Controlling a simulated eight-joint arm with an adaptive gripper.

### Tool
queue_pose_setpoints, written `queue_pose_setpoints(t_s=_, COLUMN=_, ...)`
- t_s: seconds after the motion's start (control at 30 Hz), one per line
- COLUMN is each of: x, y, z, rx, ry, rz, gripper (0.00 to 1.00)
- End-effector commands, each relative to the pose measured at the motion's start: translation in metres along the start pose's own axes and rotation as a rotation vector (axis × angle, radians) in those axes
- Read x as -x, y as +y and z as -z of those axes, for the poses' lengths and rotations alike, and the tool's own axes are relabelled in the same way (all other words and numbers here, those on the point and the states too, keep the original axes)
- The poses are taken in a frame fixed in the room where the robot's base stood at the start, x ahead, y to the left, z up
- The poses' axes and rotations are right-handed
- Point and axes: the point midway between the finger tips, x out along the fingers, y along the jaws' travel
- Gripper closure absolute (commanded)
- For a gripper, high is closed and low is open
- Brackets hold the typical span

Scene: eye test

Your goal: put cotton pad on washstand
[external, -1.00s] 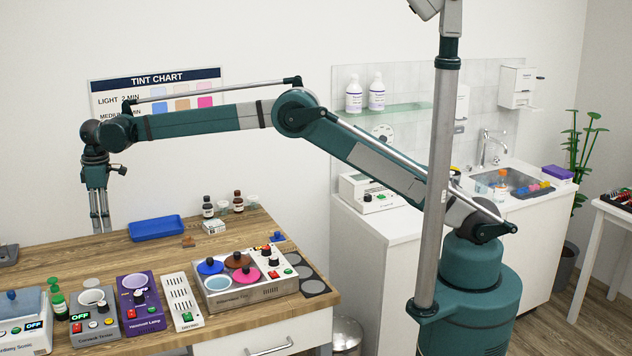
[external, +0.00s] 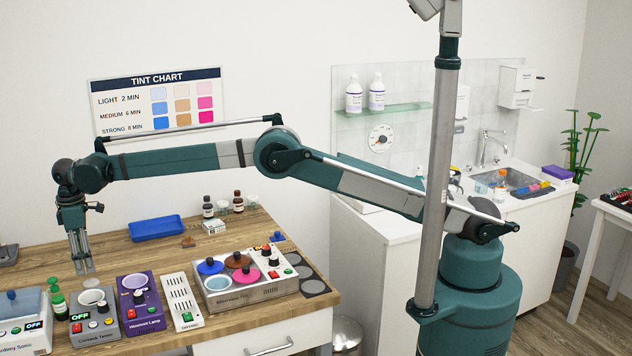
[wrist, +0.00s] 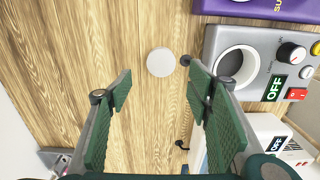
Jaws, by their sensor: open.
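The cotton pad is a small pale round disc (wrist: 160,62) lying flat on the wooden table. In the external view it shows just at the fingertips (external: 91,283). My gripper (external: 83,270) points down over the table beside the grey device. In the wrist view my gripper (wrist: 158,82) is open and empty, with the pad in the gap ahead of its green fingers. I cannot tell whether the fingertips touch the table. The washstand (external: 535,240) is the white unit with a sink at the right, partly hidden by my arm and a pole.
A grey device with a round well (external: 95,310) stands close to my gripper, beside a purple lamp unit (external: 140,302). A green pump bottle (external: 58,302) stands left of them. A blue tray (external: 156,228) lies behind. Bare wood lies left of the tray.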

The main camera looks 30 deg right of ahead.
Motion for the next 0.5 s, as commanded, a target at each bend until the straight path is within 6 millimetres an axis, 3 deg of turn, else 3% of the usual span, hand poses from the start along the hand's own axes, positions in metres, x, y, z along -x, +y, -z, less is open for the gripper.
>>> queue_pose_setpoints(t_s=0.5, x=-0.025, y=0.000, z=0.000, rx=0.000, ry=0.000, rz=0.000, gripper=0.50)
